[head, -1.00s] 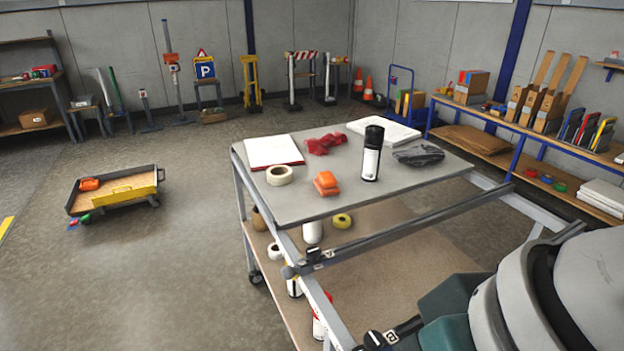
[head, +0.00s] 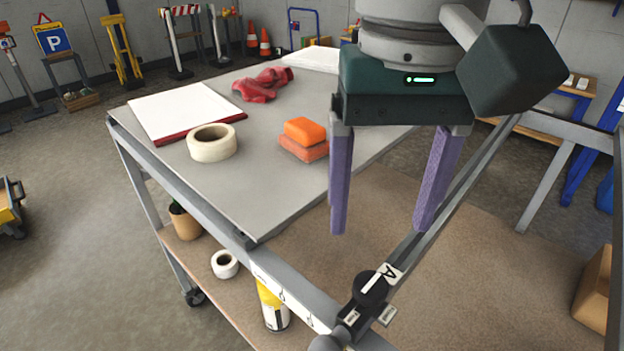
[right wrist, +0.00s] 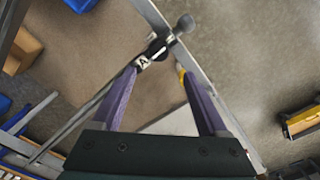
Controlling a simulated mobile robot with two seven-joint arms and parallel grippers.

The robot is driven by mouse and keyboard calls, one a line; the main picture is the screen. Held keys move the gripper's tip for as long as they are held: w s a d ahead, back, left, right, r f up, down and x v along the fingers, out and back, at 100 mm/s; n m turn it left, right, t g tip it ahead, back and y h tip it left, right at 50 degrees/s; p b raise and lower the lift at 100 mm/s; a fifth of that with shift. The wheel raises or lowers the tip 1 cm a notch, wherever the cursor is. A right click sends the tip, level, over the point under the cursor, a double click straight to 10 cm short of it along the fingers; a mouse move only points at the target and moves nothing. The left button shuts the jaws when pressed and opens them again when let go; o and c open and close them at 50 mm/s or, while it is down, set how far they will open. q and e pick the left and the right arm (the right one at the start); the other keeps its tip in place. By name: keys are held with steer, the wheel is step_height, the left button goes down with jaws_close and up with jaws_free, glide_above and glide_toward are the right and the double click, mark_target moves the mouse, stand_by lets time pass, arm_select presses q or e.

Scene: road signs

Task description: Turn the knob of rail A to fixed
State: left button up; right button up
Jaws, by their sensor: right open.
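The knob of rail A (head: 371,289) is black with a white pointer bar. It sits at the near end of the grey rail (head: 465,187), beside a white tag marked A (head: 389,274). Two small white labels lie near the knob; their words are too small to read. My right gripper (head: 383,231) is open and empty, its two purple fingers pointing down above and behind the knob, apart from it. In the right wrist view the knob (right wrist: 156,47) shows just beyond and between the fingertips (right wrist: 159,74). My left gripper is not in view.
A yellow-topped can (head: 272,307) stands on the shelf below. The space around the knob's top looks clear.

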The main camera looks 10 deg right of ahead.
mark_target(371, 283)
steer(key=f, duration=0.9)
steer(key=shift+s+d+f+b, duration=0.15)
steer(key=shift+s+b, duration=0.1)
steer(key=shift+b, duration=0.15)
steer(key=shift+c, duration=0.4)
jaws_close()
